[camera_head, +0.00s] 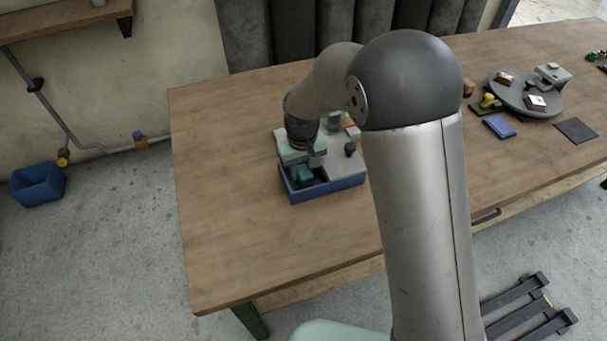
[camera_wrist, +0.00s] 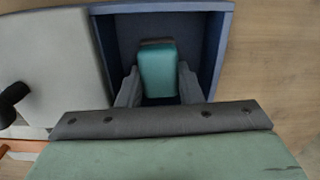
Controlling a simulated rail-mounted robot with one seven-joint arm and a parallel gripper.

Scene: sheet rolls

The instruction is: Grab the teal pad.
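The teal pad (camera_wrist: 158,70) is a small rounded block inside the front compartment of a dark blue box (camera_wrist: 212,52). In the head view the pad (camera_head: 305,174) shows beside my gripper, near the box's front wall (camera_head: 322,192). My gripper (camera_wrist: 159,82) reaches into the compartment with one grey finger on each side of the pad. The fingers look open, with narrow gaps at the pad's sides; whether either finger touches it is hard to tell.
A light grey lid or panel (camera_wrist: 55,60) with a black knob (camera_wrist: 12,95) covers the part beside the compartment. The box stands on a wooden table (camera_head: 230,230) with bare wood around its front and left. A round dark turntable (camera_head: 515,98) with small items stands far right.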

